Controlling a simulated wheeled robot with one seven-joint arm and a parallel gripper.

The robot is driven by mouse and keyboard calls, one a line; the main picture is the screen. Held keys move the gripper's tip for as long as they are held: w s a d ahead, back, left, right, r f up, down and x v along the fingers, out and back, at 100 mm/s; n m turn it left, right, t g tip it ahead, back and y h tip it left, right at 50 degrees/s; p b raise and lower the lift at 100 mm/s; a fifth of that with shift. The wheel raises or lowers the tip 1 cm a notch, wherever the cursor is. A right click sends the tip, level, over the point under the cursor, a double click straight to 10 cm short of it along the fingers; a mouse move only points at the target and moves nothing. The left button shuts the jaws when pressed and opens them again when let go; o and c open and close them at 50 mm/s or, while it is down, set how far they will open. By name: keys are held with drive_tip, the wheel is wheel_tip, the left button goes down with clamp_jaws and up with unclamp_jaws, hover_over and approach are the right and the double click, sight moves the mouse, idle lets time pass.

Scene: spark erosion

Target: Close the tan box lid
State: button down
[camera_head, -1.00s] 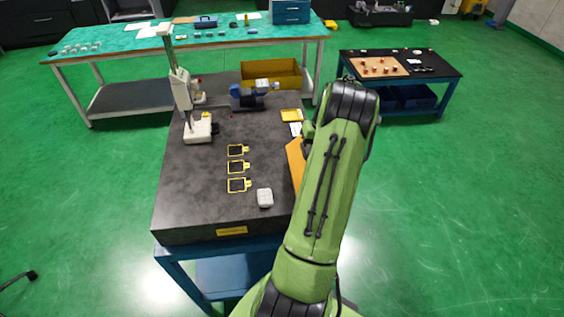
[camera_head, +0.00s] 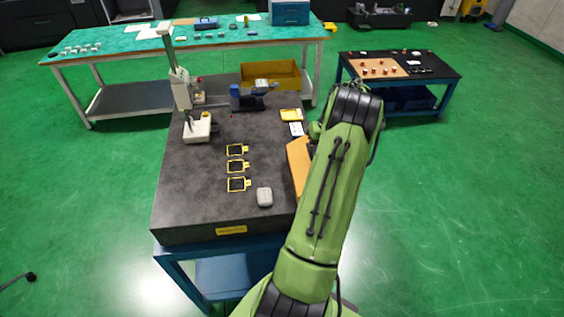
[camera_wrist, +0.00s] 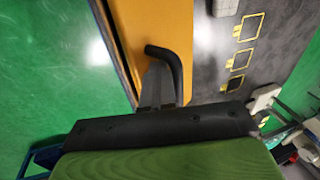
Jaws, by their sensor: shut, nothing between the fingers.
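The tan box (camera_head: 298,163) is at the right edge of the dark stone table in the head view, mostly hidden behind my green arm. In the wrist view a flat tan panel (camera_wrist: 152,22) fills the upper middle, with a dark bent bar (camera_wrist: 172,65) against it, perhaps a handle. My gripper (camera_wrist: 158,75) is shut and empty, its fingertips close to the panel beside the bent bar. I cannot tell whether they touch. My gripper is hidden in the head view. The lid's angle cannot be made out.
The stone table (camera_head: 195,210) bears several yellow-framed dark plates, a small grey block (camera_head: 264,197), a yellow tray (camera_head: 291,114) and a white measuring stand (camera_head: 197,130). A second table (camera_head: 400,65) stands at the back right. The green floor right of my arm is clear.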

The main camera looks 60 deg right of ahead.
drive_tip(key=f, duration=0.1)
drive_tip(key=s+f, duration=0.2)
drive_tip(key=shift+d+m, duration=0.25)
drive_tip(key=shift+m, duration=0.05)
drive_tip(key=c, duration=1.7)
unclamp_jaws()
drive_tip(key=shift+s+d, duration=0.1)
drive_tip(key=shift+d, duration=0.1)
drive_tip(key=shift+w+d+r+p, duration=0.15)
drive_tip(key=shift+r+p, duration=0.35)
drive_tip(key=shift+w+d+r+p, duration=0.1)
drive_tip(key=shift+d+r+p, duration=0.05)
drive_tip(key=shift+r+p, duration=0.35)
drive_tip(key=shift+o, duration=1.1)
drive_tip(key=shift+w+d+r, duration=0.1)
drive_tip(key=shift+w+r, duration=0.05)
drive_tip(key=shift+r, duration=0.15)
drive_tip(key=shift+o, duration=1.2)
drive_tip(key=r+p, duration=0.2)
drive_tip(key=r, duration=0.1)
drive_tip(key=r+p, duration=0.1)
drive_tip(key=shift+w+d+r, duration=0.2)
drive_tip(key=shift+w, duration=0.05)
drive_tip(key=shift+f, duration=0.1)
drive_tip(key=shift+d+g, duration=0.1)
drive_tip(key=shift+g, duration=0.2)
